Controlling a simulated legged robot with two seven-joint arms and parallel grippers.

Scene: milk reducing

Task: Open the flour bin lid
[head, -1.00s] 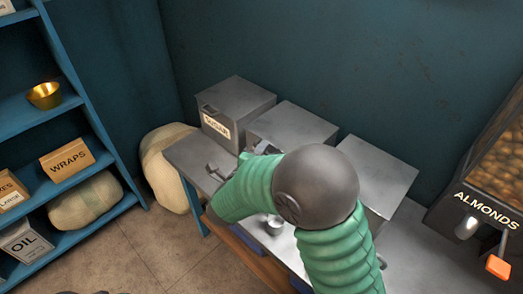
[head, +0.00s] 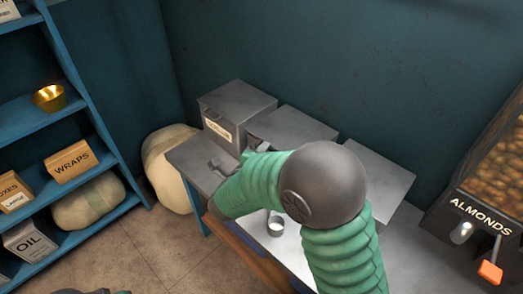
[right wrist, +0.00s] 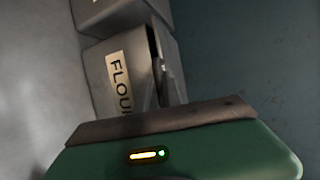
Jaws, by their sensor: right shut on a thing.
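The flour bin is the grey middle bin (head: 293,124) in the head view, and my right arm hides most of its front. In the right wrist view its FLOUR label (right wrist: 119,82) shows, with a dark gap beside it along the lid edge. How far the lid is raised I cannot tell.
The sugar bin (head: 236,108) stands to the left and another grey bin (head: 375,175) to the right. The almonds dispenser (head: 485,205) stands far right, a blue shelf (head: 85,125) on the left.

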